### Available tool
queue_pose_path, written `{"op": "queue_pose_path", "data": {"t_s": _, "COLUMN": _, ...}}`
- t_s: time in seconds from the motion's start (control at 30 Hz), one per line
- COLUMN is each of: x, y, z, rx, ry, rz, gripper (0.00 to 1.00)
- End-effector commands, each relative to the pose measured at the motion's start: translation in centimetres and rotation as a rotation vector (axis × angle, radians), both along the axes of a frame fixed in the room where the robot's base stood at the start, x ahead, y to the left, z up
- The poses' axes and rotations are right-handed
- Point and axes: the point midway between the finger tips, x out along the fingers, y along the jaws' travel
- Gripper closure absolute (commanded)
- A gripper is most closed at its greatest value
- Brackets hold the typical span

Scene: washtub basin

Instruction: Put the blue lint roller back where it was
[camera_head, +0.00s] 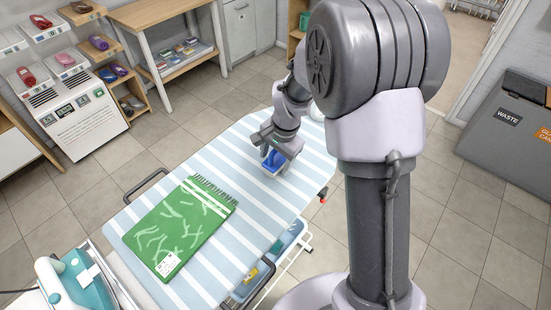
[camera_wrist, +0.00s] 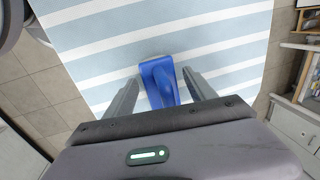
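The blue lint roller (camera_head: 274,161) is at the far right part of the striped ironing board (camera_head: 228,262). In the wrist view the blue lint roller (camera_wrist: 160,80) shows its broad head away from me and its handle towards my palm. My gripper (camera_wrist: 161,76) is open, with one finger on each side of the roller and a small gap to each. In the head view my gripper (camera_head: 273,152) is low over the board and partly covers the roller. I cannot tell whether the roller touches the cloth.
A folded green patterned towel (camera_head: 180,228) lies on the board's near left. A teal iron (camera_head: 73,278) stands at the lower left. A lower shelf with blue items (camera_head: 265,262) is under the board. A wooden workbench (camera_head: 183,62), display shelves (camera_head: 85,50) and a grey waste bin (camera_head: 505,120) stand around.

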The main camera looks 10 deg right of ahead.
Motion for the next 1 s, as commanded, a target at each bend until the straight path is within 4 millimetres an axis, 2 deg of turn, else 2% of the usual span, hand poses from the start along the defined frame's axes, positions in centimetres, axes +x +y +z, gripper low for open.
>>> {"op": "queue_pose_path", "data": {"t_s": 0.27, "x": 0.0, "y": 0.0, "z": 0.1, "rx": 0.0, "ry": 0.0, "rz": 0.0, "gripper": 0.35}}
{"op": "queue_pose_path", "data": {"t_s": 0.37, "x": 0.0, "y": -0.1, "z": 1.4, "rx": 0.0, "ry": -0.002, "rz": 0.0, "gripper": 0.35}}
{"op": "queue_pose_path", "data": {"t_s": 0.6, "x": -1.0, "y": -0.8, "z": 8.2, "rx": -0.001, "ry": -0.004, "rz": -0.001, "gripper": 0.35}}
{"op": "queue_pose_path", "data": {"t_s": 0.7, "x": -1.4, "y": -1.1, "z": 10.4, "rx": 0.0, "ry": -0.003, "rz": -0.001, "gripper": 0.35}}
{"op": "queue_pose_path", "data": {"t_s": 0.87, "x": -1.8, "y": -1.3, "z": 12.3, "rx": -0.001, "ry": -0.005, "rz": 0.003, "gripper": 0.35}}
{"op": "queue_pose_path", "data": {"t_s": 0.97, "x": -3.6, "y": -0.8, "z": 15.5, "rx": -0.006, "ry": -0.051, "rz": 0.05, "gripper": 0.35}}
{"op": "queue_pose_path", "data": {"t_s": 1.0, "x": -5.2, "y": -0.4, "z": 17.6, "rx": -0.011, "ry": -0.086, "rz": 0.09, "gripper": 0.35}}
